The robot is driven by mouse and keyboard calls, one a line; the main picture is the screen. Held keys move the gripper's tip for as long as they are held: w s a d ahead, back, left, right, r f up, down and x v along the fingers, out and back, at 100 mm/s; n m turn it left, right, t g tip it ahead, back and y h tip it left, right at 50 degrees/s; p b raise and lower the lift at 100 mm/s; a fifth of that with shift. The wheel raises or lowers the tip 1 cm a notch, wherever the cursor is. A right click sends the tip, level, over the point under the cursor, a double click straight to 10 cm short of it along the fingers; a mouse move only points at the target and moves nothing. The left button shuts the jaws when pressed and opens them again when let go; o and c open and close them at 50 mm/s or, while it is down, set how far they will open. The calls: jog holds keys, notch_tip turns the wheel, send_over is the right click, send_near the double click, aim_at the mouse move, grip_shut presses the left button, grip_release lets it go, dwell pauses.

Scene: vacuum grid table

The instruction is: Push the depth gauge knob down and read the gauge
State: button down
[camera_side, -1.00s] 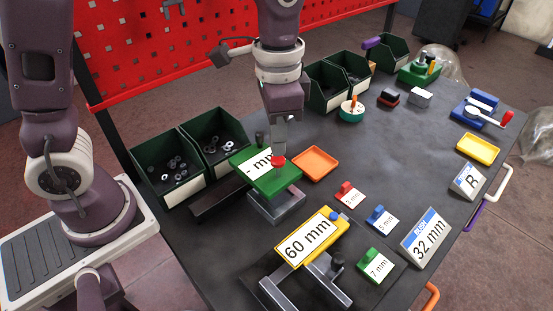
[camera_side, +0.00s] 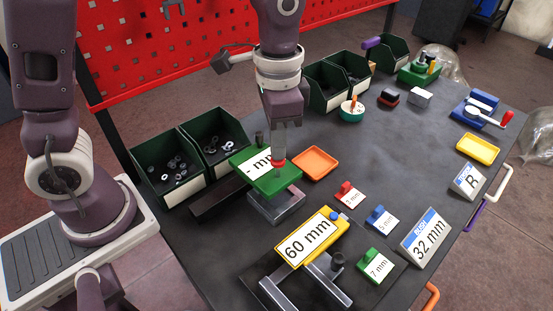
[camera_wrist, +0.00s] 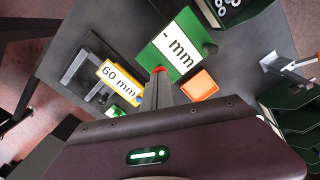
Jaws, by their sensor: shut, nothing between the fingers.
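The depth gauge (camera_side: 262,176) has a green top with a white display showing "- mm" and stands on a grey metal block (camera_side: 277,207). My gripper is shut and empty, pointing down at the knob. In the wrist view the red knob (camera_wrist: 158,70) shows just beyond the fingertips (camera_wrist: 158,79), and the gauge display (camera_wrist: 179,47) also reads "- mm".
A yellow gauge (camera_side: 305,241) reading "60 mm" stands in front. An orange tray (camera_side: 315,163) lies right of the green gauge. Green bins (camera_side: 180,190) with small parts stand behind left. Small labelled blocks (camera_side: 383,219) and a "32 mm" sign (camera_side: 426,240) lie front right.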

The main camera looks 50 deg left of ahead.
jog(key=shift+f, duration=1.2)
jog(key=shift+r, duration=0.1)
dwell(0.4)
jog(key=shift+r, duration=3.4)
